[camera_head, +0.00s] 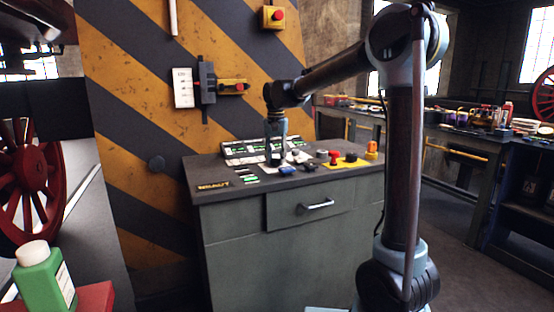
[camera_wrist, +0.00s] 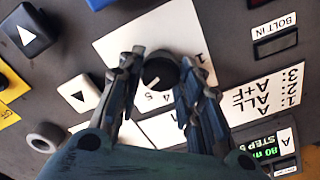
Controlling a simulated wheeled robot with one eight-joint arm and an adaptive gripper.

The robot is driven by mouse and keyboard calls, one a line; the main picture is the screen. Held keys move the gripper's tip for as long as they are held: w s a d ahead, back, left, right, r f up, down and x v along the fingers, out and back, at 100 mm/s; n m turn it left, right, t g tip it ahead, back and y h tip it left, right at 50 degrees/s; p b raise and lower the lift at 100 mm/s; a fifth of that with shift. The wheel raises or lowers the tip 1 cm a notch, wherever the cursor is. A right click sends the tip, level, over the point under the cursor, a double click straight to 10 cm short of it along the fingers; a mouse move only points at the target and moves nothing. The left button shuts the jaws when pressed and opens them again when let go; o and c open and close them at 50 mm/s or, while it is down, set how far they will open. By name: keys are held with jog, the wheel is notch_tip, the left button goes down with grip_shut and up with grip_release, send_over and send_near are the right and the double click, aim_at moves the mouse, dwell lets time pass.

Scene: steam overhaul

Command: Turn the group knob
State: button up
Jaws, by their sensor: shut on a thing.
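The group knob (camera_wrist: 159,74) is a round black dial on a white plate (camera_wrist: 120,45) with printed numbers, set in the dark panel. My gripper (camera_wrist: 161,66) is shut on the knob, one finger on each side of it, in the wrist view. In the head view my gripper (camera_head: 275,156) points down over the console (camera_head: 225,165), and its fingers and the knob are too small to make out there.
A green display (camera_wrist: 262,148) is at right. Red, black and orange controls (camera_head: 371,150) stand on the console's right. A striped wall (camera_head: 130,110) rises behind.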

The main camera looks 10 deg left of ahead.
aim_at(276, 159)
jog(key=shift+m, duration=0.9)
jog(key=o, duration=1.1)
jog(key=shift+c, duration=0.2)
jog(key=shift+r, duration=0.1)
notch_tip(276, 159, up, 12)
